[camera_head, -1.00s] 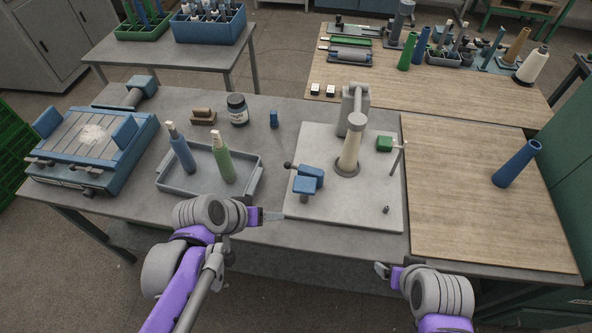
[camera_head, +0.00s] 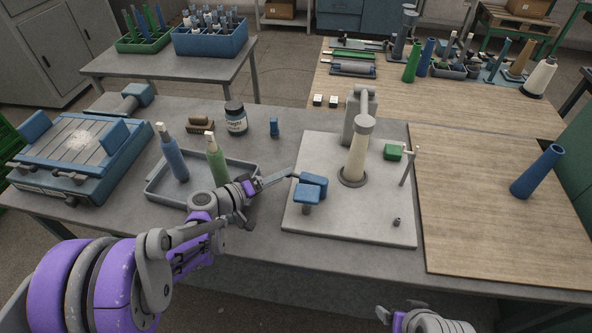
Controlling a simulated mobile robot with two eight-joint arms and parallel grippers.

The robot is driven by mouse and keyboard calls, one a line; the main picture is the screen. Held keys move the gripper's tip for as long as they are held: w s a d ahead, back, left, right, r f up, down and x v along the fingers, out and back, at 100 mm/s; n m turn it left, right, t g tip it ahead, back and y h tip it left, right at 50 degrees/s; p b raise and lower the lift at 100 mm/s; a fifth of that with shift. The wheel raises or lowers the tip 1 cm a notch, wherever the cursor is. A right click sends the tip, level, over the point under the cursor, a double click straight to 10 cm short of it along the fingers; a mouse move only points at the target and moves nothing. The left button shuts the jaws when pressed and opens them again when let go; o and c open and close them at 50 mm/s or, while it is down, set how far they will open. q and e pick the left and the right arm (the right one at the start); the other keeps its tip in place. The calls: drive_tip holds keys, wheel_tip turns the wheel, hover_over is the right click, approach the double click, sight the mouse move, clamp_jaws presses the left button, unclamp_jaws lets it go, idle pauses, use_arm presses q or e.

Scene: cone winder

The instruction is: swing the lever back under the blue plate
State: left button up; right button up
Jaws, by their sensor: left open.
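The winder's blue plate (camera_head: 306,194) shows as two blue pads at the left of a pale machine base (camera_head: 340,228). The lever (camera_head: 297,174) is a thin bar that sticks out leftwards beside the pads. Its knob is hard to make out behind my fingers. My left gripper (camera_head: 284,174) is open, with its fingertips at the lever's outer end. I cannot tell if they touch it. My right gripper (camera_head: 388,314) is at the bottom edge, away from the machine, and its opening is unclear.
A pale cone (camera_head: 357,150) stands upright on the machine, near a green block (camera_head: 393,152) and thin post (camera_head: 408,166). The wooden mat (camera_head: 480,240) is mostly clear.

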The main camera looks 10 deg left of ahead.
use_arm(q)
drive_tip(key=x, duration=0.6)
drive_tip(key=shift+w+d+f, duration=0.1)
drive_tip(key=shift+w+d, duration=0.05)
drive_tip(key=shift+w, duration=0.05)
drive_tip(key=shift+c, duration=0.2)
clamp_jaws()
idle(1.0)
